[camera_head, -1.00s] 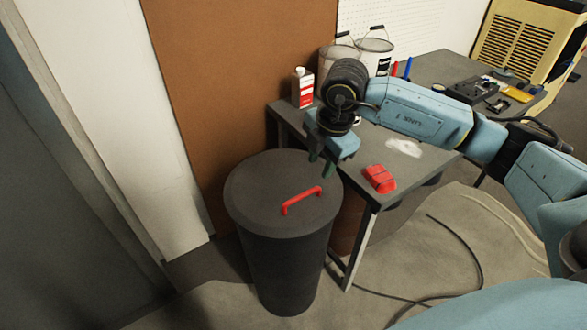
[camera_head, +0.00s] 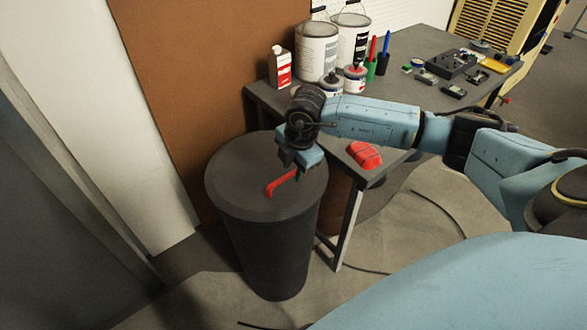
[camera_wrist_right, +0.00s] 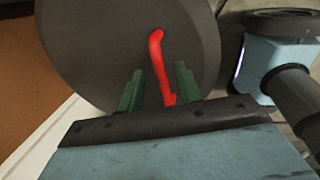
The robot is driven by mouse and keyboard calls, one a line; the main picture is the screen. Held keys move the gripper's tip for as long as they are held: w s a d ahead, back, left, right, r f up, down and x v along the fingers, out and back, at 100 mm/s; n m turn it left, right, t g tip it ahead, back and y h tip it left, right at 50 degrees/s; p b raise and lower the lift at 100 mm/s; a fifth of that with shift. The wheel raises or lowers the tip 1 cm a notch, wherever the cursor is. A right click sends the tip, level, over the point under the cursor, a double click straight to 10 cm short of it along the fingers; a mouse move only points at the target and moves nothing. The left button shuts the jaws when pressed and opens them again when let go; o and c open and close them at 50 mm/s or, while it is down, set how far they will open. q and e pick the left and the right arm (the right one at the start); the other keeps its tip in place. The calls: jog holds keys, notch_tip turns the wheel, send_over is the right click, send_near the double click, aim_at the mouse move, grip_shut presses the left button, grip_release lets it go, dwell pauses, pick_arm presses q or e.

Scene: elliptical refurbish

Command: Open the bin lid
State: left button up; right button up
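The dark grey round bin (camera_head: 268,255) stands on the floor, with its flat lid (camera_head: 232,178) lying closed on top. The red bar handle (camera_head: 275,188) is on the lid. My right gripper (camera_head: 290,166) is just above the lid at the handle's far right end, and partly hides it. In the right wrist view the handle (camera_wrist_right: 158,58) runs between the two green fingers of the right gripper (camera_wrist_right: 158,88), which are spread with gaps on both sides. The lid (camera_wrist_right: 95,40) fills the area behind. My left gripper is not in view.
A grey table (camera_head: 424,48) stands right of the bin, holding paint cans (camera_head: 317,50), a red and white bottle (camera_head: 280,68) and a red object (camera_head: 364,156) near its edge. A brown panel (camera_head: 190,80) is behind the bin. A cable lies on the floor.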

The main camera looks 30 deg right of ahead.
jog(key=shift+f, duration=0.2)
grip_shut()
jog(key=shift+r, duration=0.15)
